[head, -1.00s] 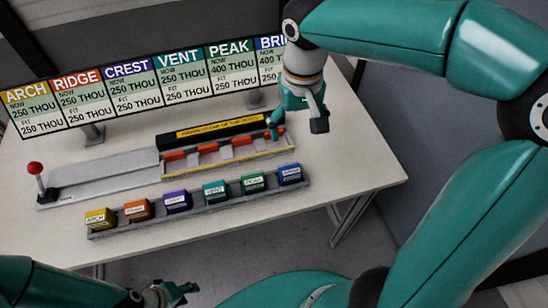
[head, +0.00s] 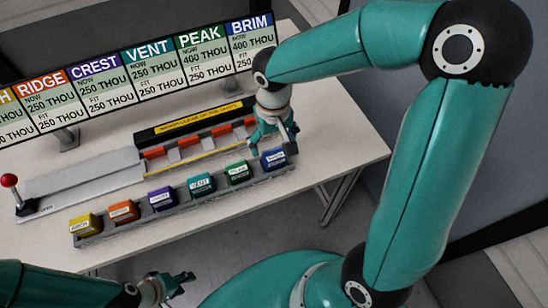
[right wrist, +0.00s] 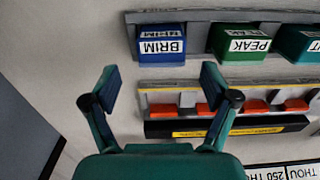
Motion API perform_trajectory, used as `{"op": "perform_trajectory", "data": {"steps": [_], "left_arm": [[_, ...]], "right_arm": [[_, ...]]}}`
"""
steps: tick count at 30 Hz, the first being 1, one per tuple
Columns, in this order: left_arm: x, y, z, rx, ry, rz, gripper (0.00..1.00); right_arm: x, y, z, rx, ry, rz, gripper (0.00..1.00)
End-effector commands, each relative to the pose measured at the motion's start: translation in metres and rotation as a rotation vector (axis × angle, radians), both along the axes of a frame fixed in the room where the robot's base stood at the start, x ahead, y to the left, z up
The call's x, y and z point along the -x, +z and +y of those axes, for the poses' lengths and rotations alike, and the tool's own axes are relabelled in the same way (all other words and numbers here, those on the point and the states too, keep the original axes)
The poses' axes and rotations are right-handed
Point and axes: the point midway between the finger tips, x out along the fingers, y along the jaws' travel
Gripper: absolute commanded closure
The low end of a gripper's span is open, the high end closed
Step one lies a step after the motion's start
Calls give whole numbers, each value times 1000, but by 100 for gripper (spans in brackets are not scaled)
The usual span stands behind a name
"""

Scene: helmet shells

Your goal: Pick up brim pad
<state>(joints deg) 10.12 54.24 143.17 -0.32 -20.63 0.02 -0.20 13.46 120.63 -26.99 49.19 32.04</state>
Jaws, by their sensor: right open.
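The brim pad is a blue block (head: 274,158) labelled BRIM, at the right end of the front rack. It also shows in the right wrist view (right wrist: 161,45), seated in its slot with its white label facing up in the picture. My right gripper (head: 273,143) is over the right end of the rack, close to the blue block. In the right wrist view its two fingers (right wrist: 160,82) are spread and empty, lined up with the block but apart from it. My left gripper (head: 182,284) is at the bottom of the head view, away from the table; its jaw gap is unclear.
The grey rack (head: 180,207) also holds green, teal, purple, orange and yellow blocks. Behind it is a tray with orange pieces (head: 190,142) and a black bar. A sign board (head: 130,75) stands behind. A red-knobbed lever (head: 9,181) is at left.

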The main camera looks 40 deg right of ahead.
Motion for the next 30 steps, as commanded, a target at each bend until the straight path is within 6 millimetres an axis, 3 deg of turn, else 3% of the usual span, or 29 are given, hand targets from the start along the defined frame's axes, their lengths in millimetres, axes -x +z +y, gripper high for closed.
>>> {"op": "perform_trajectory", "data": {"steps": [9,17,29,30], "left_arm": [[0,4,0,0,0,0,60],[0,4,0,0,0,0,60],[0,4,0,0,0,0,60],[0,4,0,0,0,0,60]], "right_arm": [[3,-41,3,-1,0,5,15],[2,-45,3,-1,0,1,15],[2,-44,3,-1,1,2,78],[2,-44,3,-2,1,1,79]]}}
